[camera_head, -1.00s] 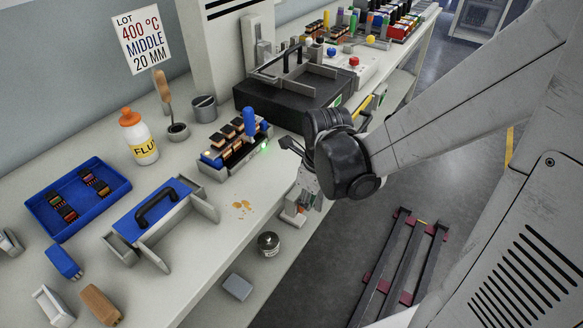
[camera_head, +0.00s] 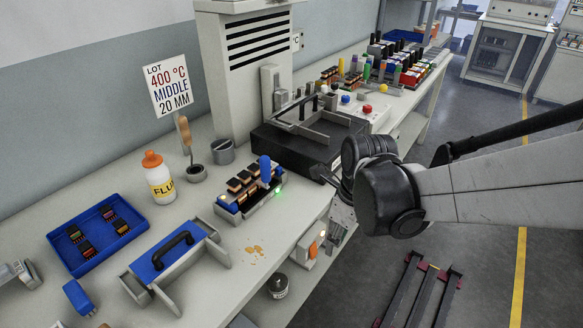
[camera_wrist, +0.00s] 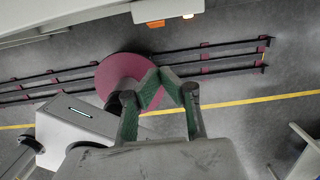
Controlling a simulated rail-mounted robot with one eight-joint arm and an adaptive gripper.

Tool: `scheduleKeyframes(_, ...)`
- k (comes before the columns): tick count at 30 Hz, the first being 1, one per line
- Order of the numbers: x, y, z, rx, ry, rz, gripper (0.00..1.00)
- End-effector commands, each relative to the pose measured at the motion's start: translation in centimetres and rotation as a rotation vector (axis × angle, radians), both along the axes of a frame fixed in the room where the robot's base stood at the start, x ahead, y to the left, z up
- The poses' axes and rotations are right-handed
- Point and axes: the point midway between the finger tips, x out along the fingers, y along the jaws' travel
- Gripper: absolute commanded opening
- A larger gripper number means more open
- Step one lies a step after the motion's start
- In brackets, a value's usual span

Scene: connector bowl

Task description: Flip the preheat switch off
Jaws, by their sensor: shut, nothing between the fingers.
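My gripper (camera_wrist: 172,76) is shut and empty, its two green-padded fingertips meeting in the wrist view. In the head view it hangs low (camera_head: 334,238) at the bench's front edge, partly hidden by my wrist. Just left of it is a small pale box (camera_head: 304,252) with a reddish-orange part and a small orange glow. In the wrist view, a pale edge at the top carries an orange-red patch (camera_wrist: 155,24) and a bright spot, beyond and apart from the fingertips. I cannot make out a labelled preheat switch or its position.
The bench holds a black machine (camera_head: 290,146), a connector fixture (camera_head: 243,204) with a green light, a blue-topped fixture with a black handle (camera_head: 158,262), a blue tray (camera_head: 72,262) and a flux bottle (camera_head: 160,186). A dark jar (camera_head: 278,287) stands low in front.

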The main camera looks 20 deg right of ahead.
Motion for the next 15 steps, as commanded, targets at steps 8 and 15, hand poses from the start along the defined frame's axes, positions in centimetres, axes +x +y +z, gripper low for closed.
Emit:
scheduleKeyframes(8,-0.1,-0.1,2.6,0.0,0.0,0.0,0.0)
scheduleKeyframes(15,-0.1,-0.1,2.7,0.0,0.0,0.0,0.0)
